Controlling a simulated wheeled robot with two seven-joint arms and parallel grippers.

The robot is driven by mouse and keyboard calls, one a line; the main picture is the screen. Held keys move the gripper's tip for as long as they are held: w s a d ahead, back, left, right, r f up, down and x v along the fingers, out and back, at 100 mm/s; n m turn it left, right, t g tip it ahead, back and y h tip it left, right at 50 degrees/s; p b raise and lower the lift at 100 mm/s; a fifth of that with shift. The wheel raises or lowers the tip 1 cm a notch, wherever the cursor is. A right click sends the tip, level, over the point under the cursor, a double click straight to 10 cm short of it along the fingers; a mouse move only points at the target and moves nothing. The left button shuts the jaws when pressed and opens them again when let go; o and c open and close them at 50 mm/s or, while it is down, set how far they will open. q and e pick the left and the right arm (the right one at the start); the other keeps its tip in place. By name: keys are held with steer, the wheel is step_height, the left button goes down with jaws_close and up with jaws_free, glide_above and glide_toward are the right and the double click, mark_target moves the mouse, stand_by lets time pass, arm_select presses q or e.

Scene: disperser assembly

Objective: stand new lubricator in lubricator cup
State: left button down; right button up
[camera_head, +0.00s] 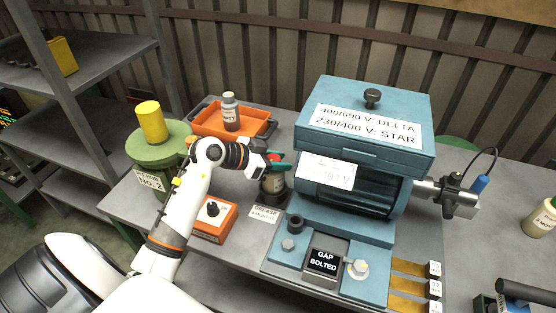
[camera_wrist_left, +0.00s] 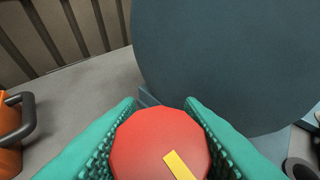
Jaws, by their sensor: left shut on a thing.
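The lubricator (camera_head: 272,183) has a pale body and a red top, and it looks upright. My left gripper (camera_head: 276,164) is shut on it near the top, with teal fingers on either side. In the left wrist view its red cap (camera_wrist_left: 160,145), with a yellow mark, sits between the toothed fingers. The dark lubricator cup (camera_head: 270,197) is directly below the lubricator, behind a "GREASE" label. The lubricator's lower end is at the cup's mouth; I cannot tell whether it rests fully inside. My right gripper is not in view.
The blue motor (camera_head: 365,150) stands close right of the gripper. An orange tray (camera_head: 205,122) with a grey bottle (camera_head: 231,112) is behind. An orange box with a black knob (camera_head: 214,219) and a green drum (camera_head: 160,155) with a yellow cylinder are to the left.

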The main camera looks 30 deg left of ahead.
arm_select(q)
steer(key=c, duration=1)
jaws_free()
steer(key=shift+o, duration=0.2)
steer(key=v, duration=0.7)
steer(key=shift+s+b, duration=0.25)
steer(key=shift+b, duration=0.05)
steer(key=shift+a+r, duration=0.15)
